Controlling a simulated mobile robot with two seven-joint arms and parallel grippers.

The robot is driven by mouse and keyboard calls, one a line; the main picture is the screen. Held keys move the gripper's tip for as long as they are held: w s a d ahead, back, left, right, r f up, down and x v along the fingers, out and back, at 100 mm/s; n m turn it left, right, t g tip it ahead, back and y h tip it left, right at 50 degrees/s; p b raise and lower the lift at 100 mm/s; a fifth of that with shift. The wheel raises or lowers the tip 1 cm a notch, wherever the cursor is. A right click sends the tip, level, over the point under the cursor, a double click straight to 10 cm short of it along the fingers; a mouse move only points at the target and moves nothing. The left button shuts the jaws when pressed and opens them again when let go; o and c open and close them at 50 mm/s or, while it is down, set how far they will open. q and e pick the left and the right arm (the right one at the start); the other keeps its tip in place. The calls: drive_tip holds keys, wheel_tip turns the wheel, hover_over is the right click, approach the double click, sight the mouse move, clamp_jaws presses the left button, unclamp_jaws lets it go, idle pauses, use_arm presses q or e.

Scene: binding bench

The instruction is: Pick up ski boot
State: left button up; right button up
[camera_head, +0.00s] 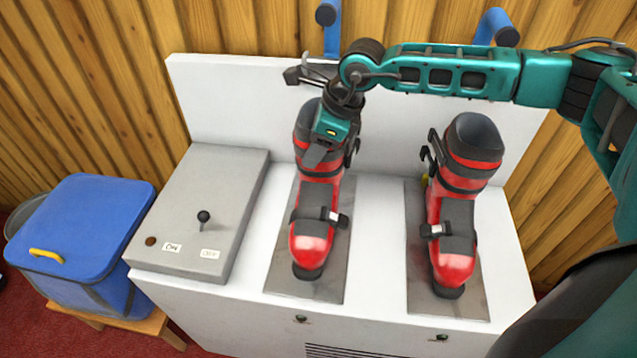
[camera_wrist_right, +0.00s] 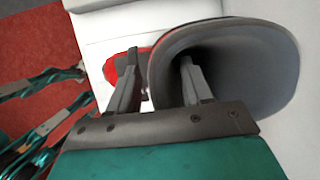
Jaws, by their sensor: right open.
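Two red and black ski boots stand upright on grey plates on the white bench. The left boot (camera_head: 311,235) is under my right gripper (camera_head: 318,153), which covers part of its shaft in the head view. The right boot (camera_head: 455,215) stands apart with nothing on it. In the right wrist view my right gripper (camera_wrist_right: 157,80) is open, with one finger inside the cuff of the boot (camera_wrist_right: 245,60) and the other outside it. The cuff wall runs between the fingers; I cannot tell if either finger touches it. My left gripper is not in view.
A grey control box (camera_head: 200,215) with a black knob sits on the bench left of the boots. A blue cooler (camera_head: 85,225) stands on a wooden stool at the left. The white back panel (camera_head: 220,95) and wooden wall rise behind.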

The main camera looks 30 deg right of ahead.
drive_tip(key=shift+c, duration=0.3)
clamp_jaws()
drive_tip(key=shift+s+a, duration=0.1)
idle(1.0)
drive_tip(key=shift+r, duration=0.1)
